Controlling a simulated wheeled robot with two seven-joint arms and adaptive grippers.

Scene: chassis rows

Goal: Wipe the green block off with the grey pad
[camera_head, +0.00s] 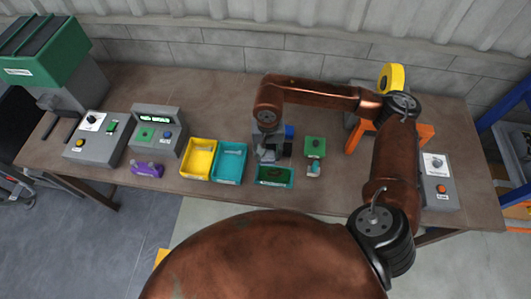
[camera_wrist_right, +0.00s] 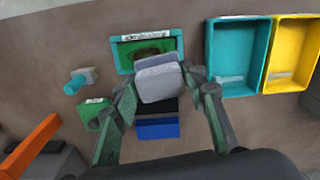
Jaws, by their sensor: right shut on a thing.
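A green block (camera_wrist_right: 168,45) with a dark smear on its top sits in a teal holder (camera_wrist_right: 116,54). In the head view the green block (camera_head: 285,174) lies near the table's front edge. My right gripper (camera_head: 267,152) is shut on the grey pad (camera_wrist_right: 158,80), which shows between its fingers in the wrist view. The pad is just behind the green block and overlaps the holder's edge in the wrist view. I cannot tell whether they touch. My left gripper is not in view.
A teal bin (camera_head: 244,150) and a yellow bin (camera_head: 214,146) stand left of the green block. A green box (camera_head: 316,147) stands to its right, and a blue item (camera_wrist_right: 158,129) lies behind the pad. Control boxes (camera_head: 93,148) stand at left.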

